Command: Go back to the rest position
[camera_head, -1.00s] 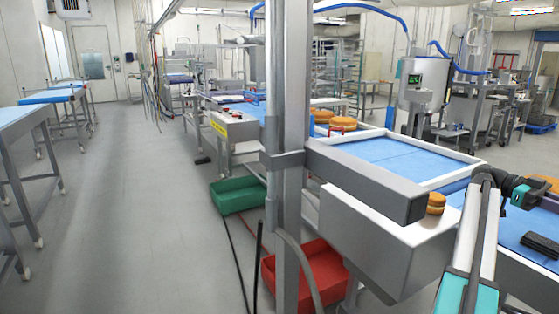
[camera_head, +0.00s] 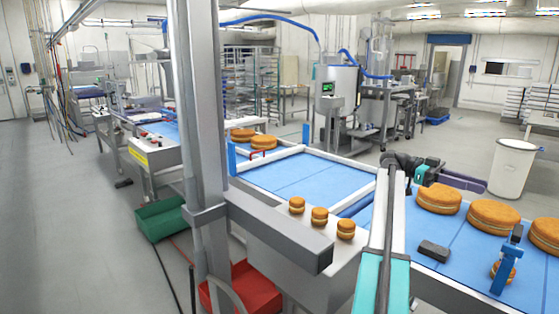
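My arm (camera_head: 388,235), grey with teal bands, rises from the bottom edge right of centre and bends at a dark joint beyond the filled rounds' near row. From there a dark, purplish link (camera_head: 460,181) runs right, behind the large filled rounds (camera_head: 438,199). My gripper's fingers cannot be made out, and no held object shows. The large rounds lie on the blue conveyor (camera_head: 400,215) at right. Three small rounds (camera_head: 319,215) sit in a row on a pale ledge left of my arm.
A dark block (camera_head: 434,249) and a blue post (camera_head: 503,270) are on the near conveyor. A grey column with a horizontal beam (camera_head: 275,235) stands at centre left. Green (camera_head: 160,220) and red (camera_head: 245,288) crates are on the floor.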

